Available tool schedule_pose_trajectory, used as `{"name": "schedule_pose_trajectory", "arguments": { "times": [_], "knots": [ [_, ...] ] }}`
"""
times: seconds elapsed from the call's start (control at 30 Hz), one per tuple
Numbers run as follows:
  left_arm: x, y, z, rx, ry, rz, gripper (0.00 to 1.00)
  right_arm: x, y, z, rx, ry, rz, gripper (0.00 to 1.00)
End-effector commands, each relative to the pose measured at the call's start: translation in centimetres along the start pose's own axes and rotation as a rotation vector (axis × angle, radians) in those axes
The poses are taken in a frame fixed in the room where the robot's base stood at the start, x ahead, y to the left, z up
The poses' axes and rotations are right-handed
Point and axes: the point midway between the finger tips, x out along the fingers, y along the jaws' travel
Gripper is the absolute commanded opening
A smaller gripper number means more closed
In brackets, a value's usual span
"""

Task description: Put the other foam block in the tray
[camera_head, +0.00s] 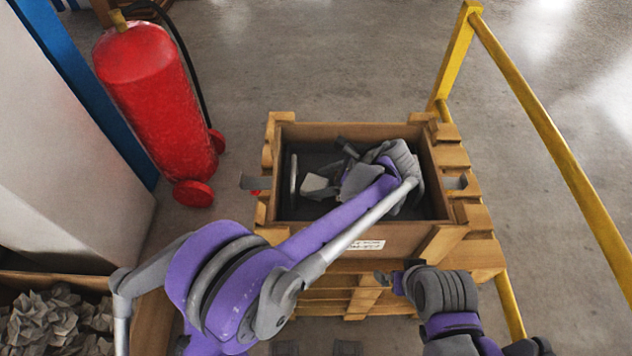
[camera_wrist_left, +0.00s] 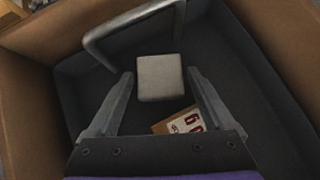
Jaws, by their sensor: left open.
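A light grey foam block (camera_head: 315,183) lies on the dark floor of a wooden crate (camera_head: 437,207). It also shows in the left wrist view (camera_wrist_left: 159,78). My left gripper (camera_head: 334,172) reaches down into the crate and is open. In the left wrist view its fingers (camera_wrist_left: 160,84) stand on either side of the block, with a gap on each side. My right gripper (camera_head: 391,281) is outside the crate, near its front right; its jaws are too small to read. I cannot make out a separate tray.
A grey metal handle (camera_wrist_left: 130,32) stands beside the block, and a printed card (camera_wrist_left: 184,122) lies near it. A red fire extinguisher (camera_head: 157,105) stands left of the crate. A yellow rail (camera_head: 548,125) runs along the right. A box of crumpled paper (camera_head: 55,320) is at lower left.

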Motion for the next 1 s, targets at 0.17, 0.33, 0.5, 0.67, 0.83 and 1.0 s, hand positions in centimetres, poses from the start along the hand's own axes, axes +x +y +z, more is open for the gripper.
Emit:
{"name": "schedule_pose_trajectory", "arguments": {
  "times": [0.17,0.33,0.5,0.67,0.83,1.0],
  "knots": [
    [-4.2,0.0,0.0,0.002,0.001,-0.002,0.86,-0.1,0.0,-0.1,0.0,0.001,0.0,1.0],
    [-7.5,0.0,0.0,0.002,0.0,-0.001,0.86,-0.2,0.0,-0.1,0.0,0.001,0.0,1.0],
    [-9.4,0.0,0.0,0.001,0.0,-0.001,0.86,-0.3,0.0,-0.2,0.0,0.001,0.0,1.0],
    [-10.0,0.0,0.0,0.0,0.0,0.001,0.86,-0.3,0.0,-0.2,0.0,0.001,0.0,1.0],
    [-10.0,0.0,0.0,0.0,0.0,0.001,0.86,-0.3,0.0,-0.2,0.0,0.001,0.0,1.0],
    [-10.0,0.0,0.0,0.0,0.0,0.001,0.86,-0.3,0.0,-0.2,0.0,0.001,0.0,1.0]
  ]
}}
